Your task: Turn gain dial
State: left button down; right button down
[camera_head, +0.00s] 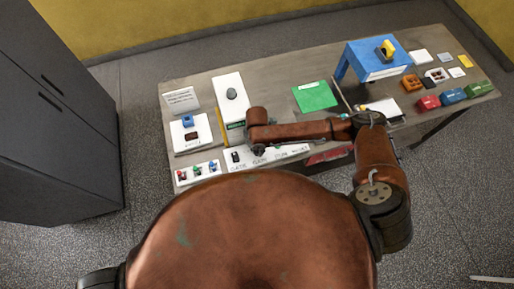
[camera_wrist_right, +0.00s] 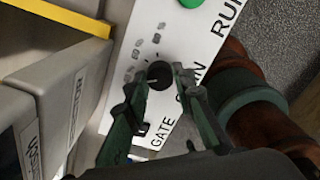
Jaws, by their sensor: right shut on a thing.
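The gain dial (camera_wrist_right: 157,76) is a dark round knob on a white panel (camera_wrist_right: 205,45), with an arc of small grey marks beside it. In the right wrist view my right gripper (camera_wrist_right: 160,82) has its fingers on either side of the dial, shut on it. In the head view this gripper (camera_head: 259,148) points down at the white panel (camera_head: 292,151) at the table's front edge; the arm hides part of the panel and the dial there. The dial's exact pointer setting is hard to read. My left gripper is not in view.
A green button (camera_wrist_right: 190,3) sits on the panel, and grey labelled boxes (camera_wrist_right: 60,95) stand close at left. On the table are a white board with coloured knobs (camera_head: 198,172), a green sheet (camera_head: 315,96) and a blue stand (camera_head: 372,57).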

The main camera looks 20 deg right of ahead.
aim_at(257, 150)
jog(key=n+p, duration=0.1)
jog(key=n, duration=0.2)
jog(key=shift+r+p, duration=0.15)
jog(key=shift+p, duration=0.15)
jog(key=shift+n+p, duration=0.5)
jog(key=shift+n, duration=1)
jog(key=c, duration=1.6)
grip_release()
notch_tip(257, 150, up, 12)
jog(key=shift+f, duration=0.1)
